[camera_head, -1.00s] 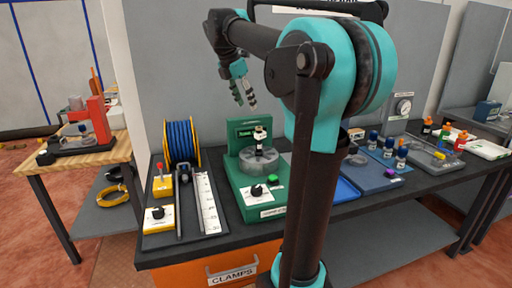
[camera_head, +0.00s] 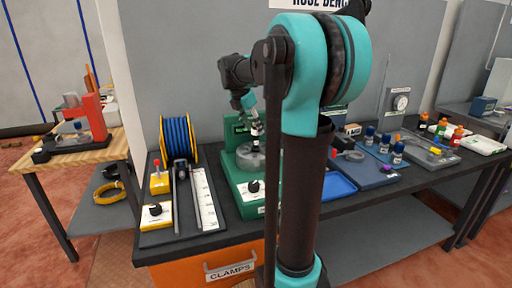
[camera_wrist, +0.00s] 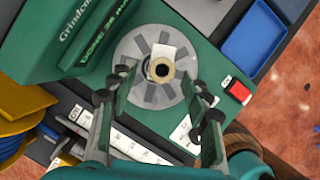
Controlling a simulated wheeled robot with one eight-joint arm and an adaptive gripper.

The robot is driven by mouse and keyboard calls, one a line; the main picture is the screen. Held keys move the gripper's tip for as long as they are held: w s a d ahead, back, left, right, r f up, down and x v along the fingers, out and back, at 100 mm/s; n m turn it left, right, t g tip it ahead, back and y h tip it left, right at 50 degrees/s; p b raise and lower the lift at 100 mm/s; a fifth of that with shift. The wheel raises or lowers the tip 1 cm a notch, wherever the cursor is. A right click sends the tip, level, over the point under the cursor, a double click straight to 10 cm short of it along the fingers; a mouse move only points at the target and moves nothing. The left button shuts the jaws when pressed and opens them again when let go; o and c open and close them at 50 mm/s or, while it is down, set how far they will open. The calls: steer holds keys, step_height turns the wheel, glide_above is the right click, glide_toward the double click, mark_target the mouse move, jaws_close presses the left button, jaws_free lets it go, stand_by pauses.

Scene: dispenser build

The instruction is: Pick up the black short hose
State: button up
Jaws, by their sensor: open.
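A short upright piece (camera_head: 256,134), probably the black short hose, stands on the round grey disc of the green machine (camera_head: 233,176). In the wrist view I look down on its end (camera_wrist: 161,68), a tan ring with a dark centre, beside a pale tag. The slotted grey disc (camera_wrist: 140,91) lies under it. My gripper (camera_head: 251,113) is just above the piece in the head view. In the wrist view my gripper (camera_wrist: 157,84) is open, its fingers on either side of the hose and apart from it. The hose's side is mostly hidden.
A blue hose reel (camera_head: 180,140) and a ruler fixture (camera_head: 204,198) stand left of the machine. A blue tray (camera_head: 338,187) lies to its right. The machine's upright display housing (camera_wrist: 75,40) rises close beside the disc. A red button (camera_wrist: 238,91) sits on its base.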

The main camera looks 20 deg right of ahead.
mark_target(257, 141)
steer(key=shift+x, duration=1.85)
steer(key=shift+w, duration=0.1)
jaws_close()
